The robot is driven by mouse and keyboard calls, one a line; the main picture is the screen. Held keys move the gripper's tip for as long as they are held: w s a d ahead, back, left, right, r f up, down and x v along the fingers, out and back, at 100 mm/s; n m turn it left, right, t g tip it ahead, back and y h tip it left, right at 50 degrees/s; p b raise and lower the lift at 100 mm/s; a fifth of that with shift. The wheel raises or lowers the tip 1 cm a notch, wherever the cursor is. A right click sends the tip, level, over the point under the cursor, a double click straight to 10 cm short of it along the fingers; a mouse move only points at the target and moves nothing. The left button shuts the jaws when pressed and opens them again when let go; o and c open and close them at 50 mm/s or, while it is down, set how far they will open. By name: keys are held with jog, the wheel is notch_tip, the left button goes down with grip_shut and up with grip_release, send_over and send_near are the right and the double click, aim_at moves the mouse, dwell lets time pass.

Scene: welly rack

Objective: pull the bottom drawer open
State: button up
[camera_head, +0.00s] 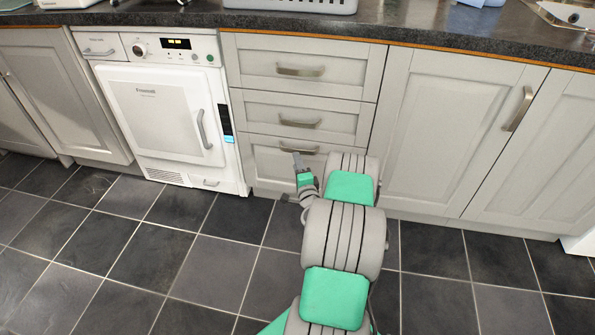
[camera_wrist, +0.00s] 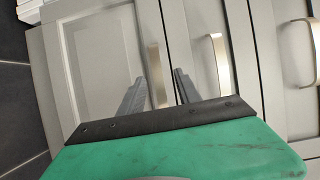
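The bottom drawer (camera_head: 268,166) is the lowest of three pale grey drawers, and it looks shut. Its metal bar handle (camera_head: 309,151) is partly behind my gripper (camera_head: 297,158), and the drawer's right part is hidden by my arm. In the wrist view the drawer front (camera_wrist: 98,60) is turned on its side at the left. There the handle (camera_wrist: 155,72) shows between the two fingers of my gripper (camera_wrist: 160,77). The fingers are apart, with a gap on both sides of the handle. Whether the fingertips reach around the handle or stop short I cannot tell.
The middle drawer handle (camera_head: 300,122) and top drawer handle (camera_head: 301,71) are above. A white dryer (camera_head: 160,115) stands left of the drawers, and a cupboard door (camera_head: 445,130) is to the right. Dark tiled floor (camera_head: 110,265) in front is clear.

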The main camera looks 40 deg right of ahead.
aim_at(297, 150)
jog(key=shift+m+h, duration=0.5)
jog(key=x, duration=0.5)
jog(key=d+f+x, duration=0.1)
jog(key=x, duration=0.1)
jog(key=shift+s+d, duration=0.2)
grip_shut()
dwell(0.7)
